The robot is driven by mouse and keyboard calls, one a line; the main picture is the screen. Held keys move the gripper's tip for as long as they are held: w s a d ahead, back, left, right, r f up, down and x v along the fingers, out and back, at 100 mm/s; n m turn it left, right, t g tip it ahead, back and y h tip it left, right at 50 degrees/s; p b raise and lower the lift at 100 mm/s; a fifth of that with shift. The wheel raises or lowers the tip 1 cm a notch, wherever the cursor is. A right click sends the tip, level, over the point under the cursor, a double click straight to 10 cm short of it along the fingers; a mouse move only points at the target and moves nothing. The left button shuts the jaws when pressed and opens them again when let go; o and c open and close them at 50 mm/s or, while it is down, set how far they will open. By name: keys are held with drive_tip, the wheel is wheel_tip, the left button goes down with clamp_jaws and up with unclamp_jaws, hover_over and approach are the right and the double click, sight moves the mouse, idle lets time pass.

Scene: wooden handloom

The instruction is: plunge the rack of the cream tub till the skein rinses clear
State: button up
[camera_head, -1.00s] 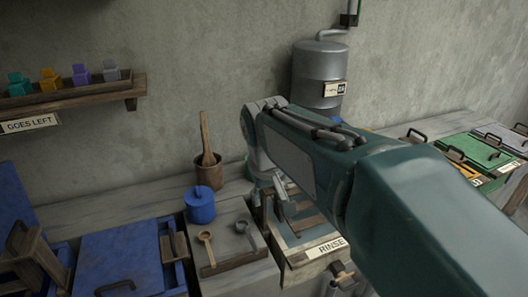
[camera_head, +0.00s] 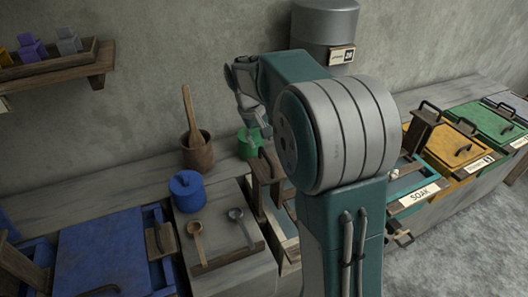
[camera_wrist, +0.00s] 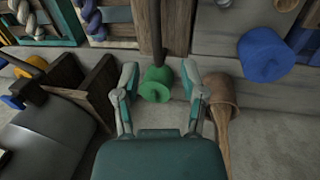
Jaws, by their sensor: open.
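The cream tub (camera_head: 289,255) stands right of the grey bench section, mostly hidden behind my arm. Its wooden rack (camera_head: 267,180) stands upright at the tub's left side. My gripper (camera_head: 255,128) is open and empty, behind the tub near the wall, above a green pot (camera_head: 248,146). In the wrist view, the green pot (camera_wrist: 156,84) appears between the fingers of my gripper (camera_wrist: 160,75), with no visible grip on it.
A mortar with a pestle (camera_head: 196,150) and a blue pot (camera_head: 187,193) stand left of my gripper. A grey tank (camera_head: 325,22) is behind my arm. A blue tub (camera_head: 110,250) lies left; teal, yellow (camera_head: 450,145) and green tubs line the right.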

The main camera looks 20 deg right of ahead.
sight(266, 155)
drive_tip(key=f, duration=0.1)
drive_tip(key=d+f, duration=0.1)
drive_tip(key=f, duration=0.1)
drive_tip(key=d+f, duration=0.1)
drive_tip(key=f, duration=0.1)
drive_tip(key=shift+f, duration=0.25)
drive_tip(key=shift+a+f, duration=0.1)
drive_tip(key=shift+f, duration=0.2)
drive_tip(key=shift+a, duration=0.15)
drive_tip(key=shift+c, duration=1.3)
drive_tip(key=c, duration=0.5)
